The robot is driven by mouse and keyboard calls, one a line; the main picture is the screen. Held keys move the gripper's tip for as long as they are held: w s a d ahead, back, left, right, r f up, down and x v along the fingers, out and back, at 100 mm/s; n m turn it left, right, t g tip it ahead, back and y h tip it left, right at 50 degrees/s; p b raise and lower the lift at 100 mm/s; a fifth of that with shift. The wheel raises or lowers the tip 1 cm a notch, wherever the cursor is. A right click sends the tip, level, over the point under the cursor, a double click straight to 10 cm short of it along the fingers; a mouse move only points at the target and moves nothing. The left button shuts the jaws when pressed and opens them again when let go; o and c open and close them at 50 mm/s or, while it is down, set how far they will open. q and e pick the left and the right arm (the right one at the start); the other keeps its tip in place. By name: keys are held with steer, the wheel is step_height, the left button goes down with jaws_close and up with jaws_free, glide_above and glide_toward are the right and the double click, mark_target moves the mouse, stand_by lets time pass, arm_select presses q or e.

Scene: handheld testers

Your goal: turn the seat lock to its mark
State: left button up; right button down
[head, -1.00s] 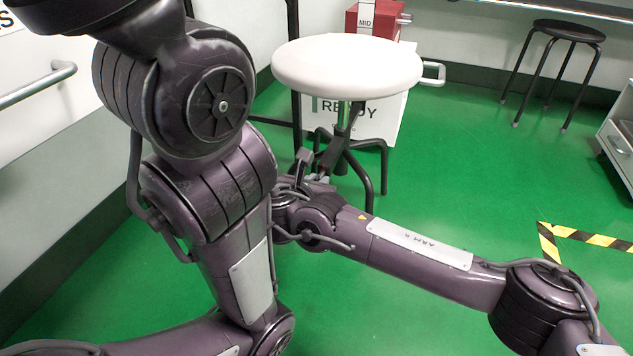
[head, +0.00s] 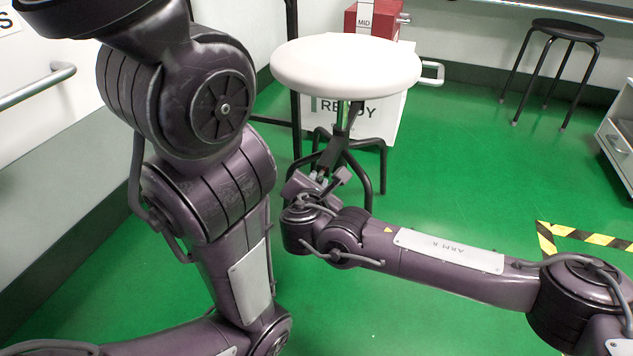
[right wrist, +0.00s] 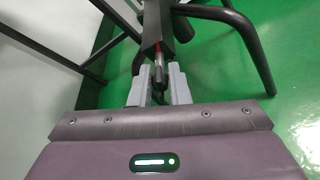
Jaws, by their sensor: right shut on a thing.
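The white round stool seat (head: 346,66) stands on a dark column (head: 342,117) with spread black legs. In the right wrist view, a dark bar with a short rod at its end, apparently the seat lock (right wrist: 158,72), lies between the two grey fingers. A bit of red shows on the bar above the rod. My right gripper (right wrist: 158,88) is shut on this end; it also shows in the head view (head: 320,178), below the seat by the legs. The lock is mostly hidden there, and I cannot make out its mark. My left gripper is not in view.
A white box with lettering (head: 385,122) and a red case (head: 371,20) stand behind the stool. Black stool legs (right wrist: 236,38) curve close to the gripper. A black stool (head: 567,31) stands far right.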

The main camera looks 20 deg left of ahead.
steer(key=m+y, duration=0.1)
steer(key=m, duration=0.1)
steer(key=shift+d+f+m+t+y, duration=0.1)
steer(key=shift+f+m+t+y, duration=0.05)
steer(key=shift+m+t+y, duration=0.2)
steer(key=shift+s+f+m+t+y, duration=0.1)
steer(key=shift+m+t+y, duration=0.25)
steer(key=shift+m, duration=0.7)
steer(key=m+t+y, duration=0.1)
steer(key=m, duration=0.2)
steer(key=shift+f, duration=0.1)
steer(key=shift+m, duration=0.6)
steer(key=shift+y, duration=0.3)
steer(key=c, duration=1.5)
jaws_free()
steer(key=shift+o, duration=0.2)
steer(key=shift+t, duration=0.3)
